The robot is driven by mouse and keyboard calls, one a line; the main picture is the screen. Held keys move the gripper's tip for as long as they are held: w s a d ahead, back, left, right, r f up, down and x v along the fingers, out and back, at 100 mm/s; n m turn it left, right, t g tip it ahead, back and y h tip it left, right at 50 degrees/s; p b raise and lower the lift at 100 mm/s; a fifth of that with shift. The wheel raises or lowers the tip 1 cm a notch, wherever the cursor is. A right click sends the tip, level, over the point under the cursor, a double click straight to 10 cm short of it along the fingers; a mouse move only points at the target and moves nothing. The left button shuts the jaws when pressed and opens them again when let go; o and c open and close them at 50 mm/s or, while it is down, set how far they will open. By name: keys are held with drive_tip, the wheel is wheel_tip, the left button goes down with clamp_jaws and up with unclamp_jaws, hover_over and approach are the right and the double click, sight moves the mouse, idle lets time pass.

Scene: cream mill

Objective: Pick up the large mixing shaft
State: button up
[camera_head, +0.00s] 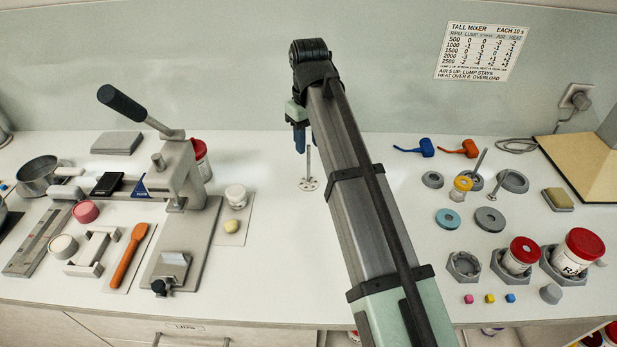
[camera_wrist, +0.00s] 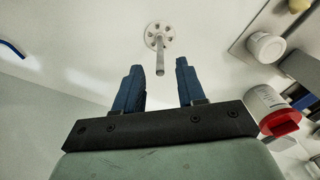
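A thin grey mixing shaft with a round, holed white disc at its foot (camera_head: 308,184) stands upright on the white worktop near the middle; it appears to be the large one. It also shows in the wrist view (camera_wrist: 159,55), its upper end in line with the gap between the fingers. My gripper (camera_head: 300,138) is above the worktop at the shaft's upper part, partly hidden by my arm. The wrist view shows its two blue fingers (camera_wrist: 159,68) apart, with clear space on both sides of the shaft and nothing held.
At right, two thin rods (camera_head: 479,162) (camera_head: 498,182) stand among grey ring holders, with red-lidded jars (camera_head: 580,252) in front. At left stand a lever press (camera_head: 180,175) and a small white jar (camera_head: 236,194). The worktop around the shaft is clear.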

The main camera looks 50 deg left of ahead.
hover_over(308, 183)
drive_tip(key=shift+w+a+f, duration=0.1)
drive_tip(key=shift+f, duration=1.65)
drive_tip(key=shift+w+f, duration=0.1)
drive_tip(key=shift+f, duration=1.65)
clamp_jaws()
